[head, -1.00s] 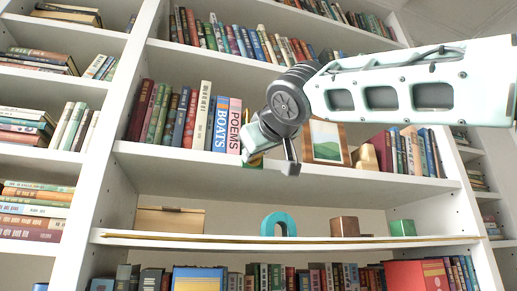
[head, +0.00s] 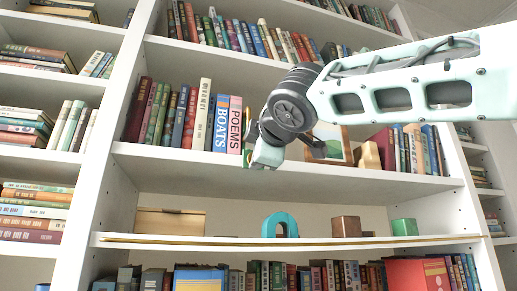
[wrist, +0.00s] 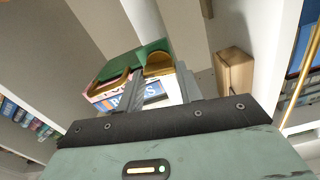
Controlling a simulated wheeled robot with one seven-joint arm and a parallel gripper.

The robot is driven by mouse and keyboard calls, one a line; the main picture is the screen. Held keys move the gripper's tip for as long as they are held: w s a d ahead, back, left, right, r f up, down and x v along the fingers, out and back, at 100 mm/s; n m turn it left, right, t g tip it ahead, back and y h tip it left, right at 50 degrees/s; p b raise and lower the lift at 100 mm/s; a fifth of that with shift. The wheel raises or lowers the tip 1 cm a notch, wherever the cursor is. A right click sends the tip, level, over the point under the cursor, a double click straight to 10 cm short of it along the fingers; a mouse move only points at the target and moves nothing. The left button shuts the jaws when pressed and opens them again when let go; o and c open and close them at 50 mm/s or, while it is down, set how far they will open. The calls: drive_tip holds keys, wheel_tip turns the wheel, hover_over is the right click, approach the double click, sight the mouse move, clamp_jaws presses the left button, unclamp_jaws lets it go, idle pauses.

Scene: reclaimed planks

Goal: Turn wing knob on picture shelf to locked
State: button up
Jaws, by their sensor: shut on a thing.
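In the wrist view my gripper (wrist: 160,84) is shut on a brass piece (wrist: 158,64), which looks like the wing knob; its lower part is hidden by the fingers. Behind it is a green panel (wrist: 152,49), with a curved brass strip (wrist: 108,86) at its left. Which setting the knob points to cannot be read. In the head view my gripper (head: 266,155) is at the middle shelf (head: 210,165), just right of the POEMS book (head: 235,125). The framed picture (head: 328,145) stands to the right, partly covered by my wrist.
Upright books (head: 185,115) fill the shelf left of my gripper. A gold block (head: 368,156) and more books stand right. Below are a wooden box (head: 170,221), a teal arch (head: 281,224), a brown cube (head: 346,226) and a green block (head: 404,227).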

drive_tip(key=shift+f+n, duration=0.1)
drive_tip(key=shift+n, duration=0.8)
drive_tip(key=o, duration=1)
drive_tip(key=shift+s, duration=0.1)
drive_tip(key=b+v, duration=0.4)
drive_tip(key=v, duration=1.3)
drive_tip(key=shift+b, duration=0.4)
drive_tip(key=shift+s, duration=0.1)
